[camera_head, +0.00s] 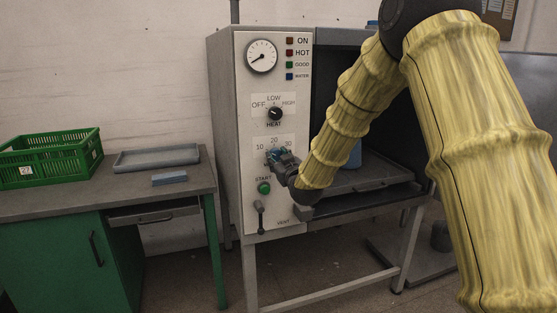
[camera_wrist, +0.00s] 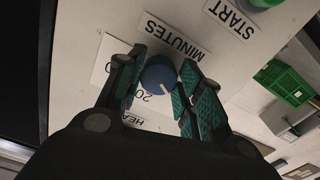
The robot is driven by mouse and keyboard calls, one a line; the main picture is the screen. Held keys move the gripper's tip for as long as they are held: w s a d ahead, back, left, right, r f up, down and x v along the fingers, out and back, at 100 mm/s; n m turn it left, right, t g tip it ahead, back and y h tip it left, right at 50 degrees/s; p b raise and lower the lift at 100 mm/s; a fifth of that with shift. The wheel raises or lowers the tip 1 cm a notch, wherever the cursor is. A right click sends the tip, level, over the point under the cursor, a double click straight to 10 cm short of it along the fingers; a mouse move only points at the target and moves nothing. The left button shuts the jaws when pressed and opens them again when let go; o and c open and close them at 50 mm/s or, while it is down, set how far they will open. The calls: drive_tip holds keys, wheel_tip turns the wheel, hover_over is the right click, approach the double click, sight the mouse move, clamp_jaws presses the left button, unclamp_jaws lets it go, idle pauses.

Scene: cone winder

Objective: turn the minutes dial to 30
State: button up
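The minutes dial (camera_wrist: 157,75) is a round blue knob on the white control panel, seen upside down in the wrist view. Its white mark seems to point between 10 and 20, nearer the 20 label (camera_wrist: 147,97). My gripper (camera_wrist: 161,73) has its teal-padded fingers on both sides of the dial and appears shut on it. In the head view my gripper (camera_head: 279,156) is at the dial and covers most of it. The 10 label (camera_head: 260,147) and 30 label (camera_head: 288,143) show there. In the wrist view the 10 is hidden and the 30 partly covered.
The heat knob (camera_head: 275,114) is above the dial, the green start button (camera_head: 264,187) and vent lever (camera_head: 259,216) below. The open machine bay (camera_head: 375,185) lies right, under my arm. A bench (camera_head: 185,183) with a green crate (camera_head: 50,157) and grey tray (camera_head: 157,160) stands left.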

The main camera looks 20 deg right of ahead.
drive_tip(key=shift+c, duration=0.9)
drive_tip(key=shift+m, duration=0.3)
drive_tip(key=m, duration=0.5)
drive_tip(key=shift+b, duration=0.3)
drive_tip(key=m+b, duration=0.1)
drive_tip(key=m, duration=0.5)
drive_tip(key=shift+a+f+m+b, duration=0.1)
drive_tip(key=shift+m+b, duration=0.2)
drive_tip(key=m+b, duration=0.3)
drive_tip(key=m, duration=0.3)
drive_tip(key=m+b, duration=0.1)
drive_tip(key=m, duration=0.1)
drive_tip(key=shift+m+b, duration=0.3)
drive_tip(key=shift+m, duration=0.1)
drive_tip(key=shift+a+r+m+b, duration=0.1)
drive_tip(key=shift+r+m+b, duration=0.1)
drive_tip(key=shift+m+b, duration=1)
drive_tip(key=shift+o, duration=0.2)
drive_tip(key=shift+r+m+p, duration=0.1)
drive_tip(key=shift+m+p, duration=0.2)
drive_tip(key=shift+m, duration=0.1)
